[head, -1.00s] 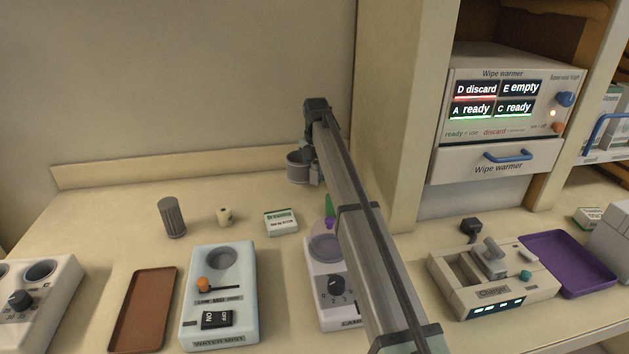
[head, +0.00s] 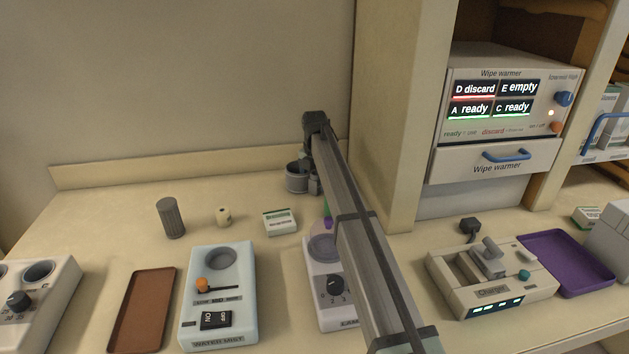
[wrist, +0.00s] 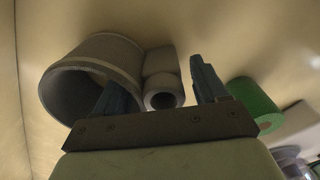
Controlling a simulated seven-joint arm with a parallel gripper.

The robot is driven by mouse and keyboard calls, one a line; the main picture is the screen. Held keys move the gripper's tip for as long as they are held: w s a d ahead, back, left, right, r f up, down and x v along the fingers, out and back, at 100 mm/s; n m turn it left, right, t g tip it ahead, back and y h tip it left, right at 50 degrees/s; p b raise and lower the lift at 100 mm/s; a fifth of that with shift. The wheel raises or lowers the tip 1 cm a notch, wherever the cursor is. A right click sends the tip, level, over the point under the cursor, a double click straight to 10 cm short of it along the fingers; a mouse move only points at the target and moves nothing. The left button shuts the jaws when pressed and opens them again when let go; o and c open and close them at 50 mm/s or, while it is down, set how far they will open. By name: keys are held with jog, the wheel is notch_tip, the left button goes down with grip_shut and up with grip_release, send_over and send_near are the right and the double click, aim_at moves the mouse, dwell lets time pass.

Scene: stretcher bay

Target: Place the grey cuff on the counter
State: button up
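The grey cuff (head: 296,178) is a hollow ring with a small tube on its side. It is at the back of the counter (head: 110,215), upright in the head view, and appears to rest there. My gripper (head: 314,180) is down beside it. In the wrist view, one finger of my gripper (wrist: 160,88) is inside the grey cuff (wrist: 95,65) and the other is beyond the small tube. Gaps show between the fingers and the cuff, so the gripper looks open around its wall. The cuff's underside is hidden.
A green cylinder (wrist: 255,105) stands close to the right finger. A cabinet panel (head: 385,130) rises at right. The back-left counter is clear.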

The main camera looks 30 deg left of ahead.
notch_tip(320, 180, up, 12)
jog(key=shift+r, duration=0.2)
dwell(0.7)
